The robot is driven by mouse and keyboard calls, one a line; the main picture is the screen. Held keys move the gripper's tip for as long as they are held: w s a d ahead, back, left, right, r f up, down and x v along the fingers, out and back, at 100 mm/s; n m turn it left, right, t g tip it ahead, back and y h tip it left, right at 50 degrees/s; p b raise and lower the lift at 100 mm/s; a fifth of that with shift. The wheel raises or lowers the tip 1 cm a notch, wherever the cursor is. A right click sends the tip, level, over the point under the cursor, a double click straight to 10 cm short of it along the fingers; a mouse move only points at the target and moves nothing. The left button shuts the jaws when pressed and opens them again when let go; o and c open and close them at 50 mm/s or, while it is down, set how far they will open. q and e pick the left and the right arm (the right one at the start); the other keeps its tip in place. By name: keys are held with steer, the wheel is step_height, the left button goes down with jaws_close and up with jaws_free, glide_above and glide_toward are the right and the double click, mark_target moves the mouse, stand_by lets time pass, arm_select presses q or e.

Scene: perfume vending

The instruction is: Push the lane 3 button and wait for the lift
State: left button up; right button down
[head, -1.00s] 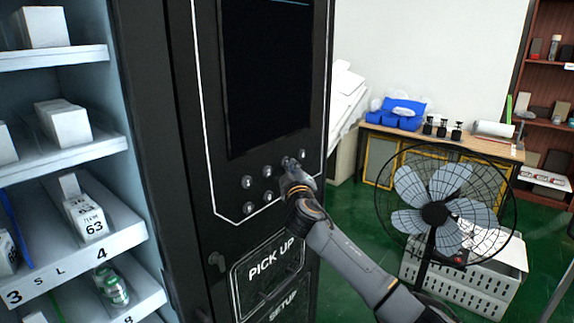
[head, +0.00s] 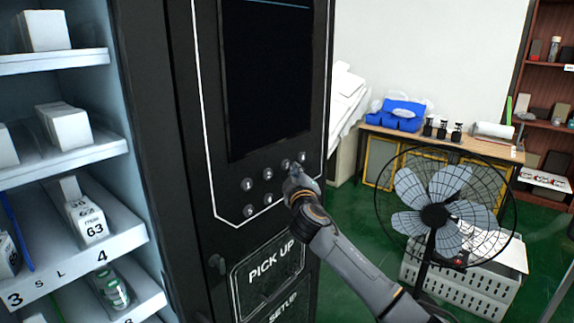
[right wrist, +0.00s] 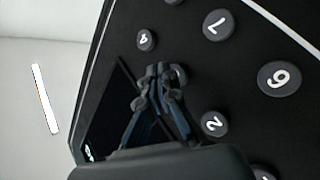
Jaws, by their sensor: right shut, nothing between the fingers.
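The lane 3 button (head: 285,164) is a small round button in the upper row of the black vending machine's keypad. My right gripper (head: 294,171) is shut and empty, just in front of the panel and slightly right of and below that button. In the right wrist view the shut fingertips (right wrist: 161,72) lie between button 4 (right wrist: 146,40) and button 2 (right wrist: 212,123) and hide button 3. I cannot tell whether they touch the panel. The lane 3 label (head: 14,299) is on a shelf edge at lower left. No lift is recognisable. My left gripper is out of view.
The dark screen (head: 268,75) is above the keypad and the PICK UP door (head: 268,265) below it. A standing fan (head: 435,213) is to the right, before a white crate (head: 465,275). A wooden table (head: 450,141) stands behind.

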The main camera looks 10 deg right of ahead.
steer(key=shift+s+d, duration=0.1)
steer(key=shift+d, duration=0.05)
steer(key=shift+s+d+p, duration=0.5)
steer(key=shift+s+d, duration=0.25)
steer(key=shift+s, duration=0.25)
steer(key=shift+s+d+p, duration=0.5)
steer(key=shift+s+d, duration=0.25)
steer(key=shift+s, duration=0.2)
